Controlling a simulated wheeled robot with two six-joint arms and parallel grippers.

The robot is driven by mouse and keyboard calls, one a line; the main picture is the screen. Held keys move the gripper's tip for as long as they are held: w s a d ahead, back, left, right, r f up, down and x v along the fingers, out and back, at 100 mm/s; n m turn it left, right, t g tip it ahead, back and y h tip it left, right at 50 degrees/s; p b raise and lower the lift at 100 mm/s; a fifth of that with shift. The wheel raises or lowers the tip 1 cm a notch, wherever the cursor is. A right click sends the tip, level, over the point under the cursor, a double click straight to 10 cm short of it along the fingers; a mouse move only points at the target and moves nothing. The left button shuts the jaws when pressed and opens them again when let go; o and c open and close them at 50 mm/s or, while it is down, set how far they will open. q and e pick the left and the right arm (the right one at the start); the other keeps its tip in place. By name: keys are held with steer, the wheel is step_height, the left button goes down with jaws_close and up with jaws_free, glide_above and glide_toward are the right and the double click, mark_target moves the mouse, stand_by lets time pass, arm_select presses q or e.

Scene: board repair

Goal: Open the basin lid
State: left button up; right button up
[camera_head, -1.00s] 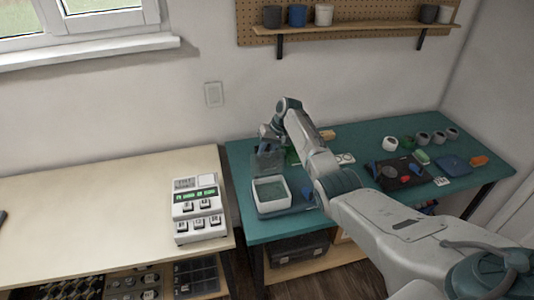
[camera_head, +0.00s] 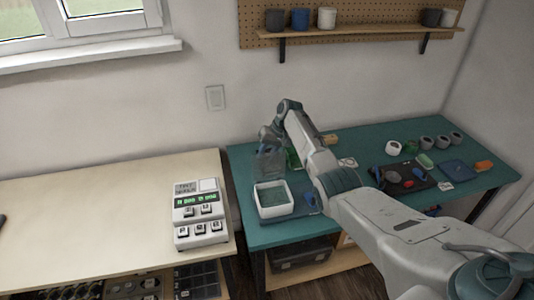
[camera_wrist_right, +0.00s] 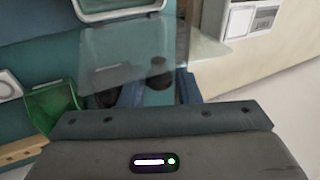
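The white basin (camera_head: 262,208) stands at the left end of the teal bench, open at the top with a greenish inside. Its clear lid (camera_head: 270,162) stands raised behind it, roughly upright. My right gripper (camera_head: 266,140) is at the raised lid's upper part. In the right wrist view the see-through lid (camera_wrist_right: 130,62) lies across the fingers (camera_wrist_right: 158,90), with a dark round knob-like part between them. I cannot tell whether they are closed on it. Part of the basin (camera_wrist_right: 122,10) shows at the top there. My left gripper is not in view.
A white keypad device (camera_head: 200,215) stands on the pale table to the left. A green bin (camera_wrist_right: 52,105) is close to my right gripper. A dark tray with small parts (camera_head: 405,178) and several cups lie further right. A pegboard shelf (camera_head: 360,35) hangs above.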

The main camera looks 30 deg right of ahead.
steer(key=shift+o, duration=0.7)
steer(key=shift+w+f, duration=0.1)
steer(key=b+v, duration=0.2)
steer(key=v, duration=0.8)
steer(key=shift+d+r+b, duration=0.2)
steer(key=shift+r+b, duration=0.15)
steer(key=shift+b, duration=0.05)
